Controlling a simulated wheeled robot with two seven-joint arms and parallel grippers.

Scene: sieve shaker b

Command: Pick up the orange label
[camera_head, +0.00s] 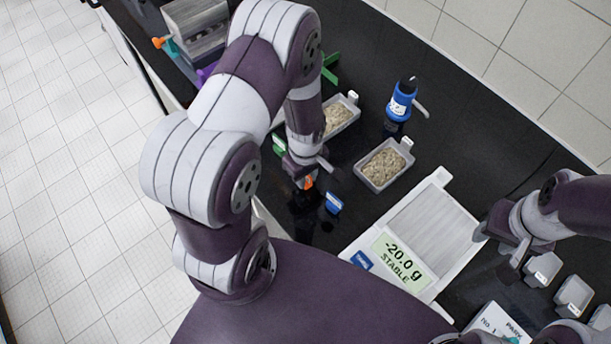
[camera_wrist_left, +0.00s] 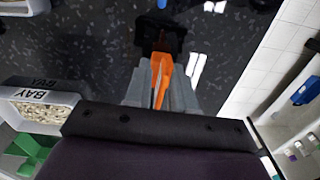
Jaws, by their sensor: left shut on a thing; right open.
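The orange label (camera_head: 308,183) is a small orange piece at the tip of my left gripper (camera_head: 305,182). In the left wrist view the orange label (camera_wrist_left: 161,76) stands between the two grey fingers of my left gripper (camera_wrist_left: 160,85), which is shut on it. A black block-like shape (camera_wrist_left: 161,38) is just beyond the fingertips; I cannot tell whether the label touches it. My right gripper (camera_head: 500,250) is open and empty at the right, beside the scale. Part of the label is hidden by the fingers.
A blue label (camera_head: 333,203) lies close right of my left gripper. Grain-filled trays (camera_head: 383,166) and a blue-black bottle (camera_head: 401,100) stand farther back. The white scale (camera_head: 436,222) reads -20.0 g. Small grey containers (camera_head: 573,294) are at the right. A machine (camera_head: 196,30) stands at the upper left.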

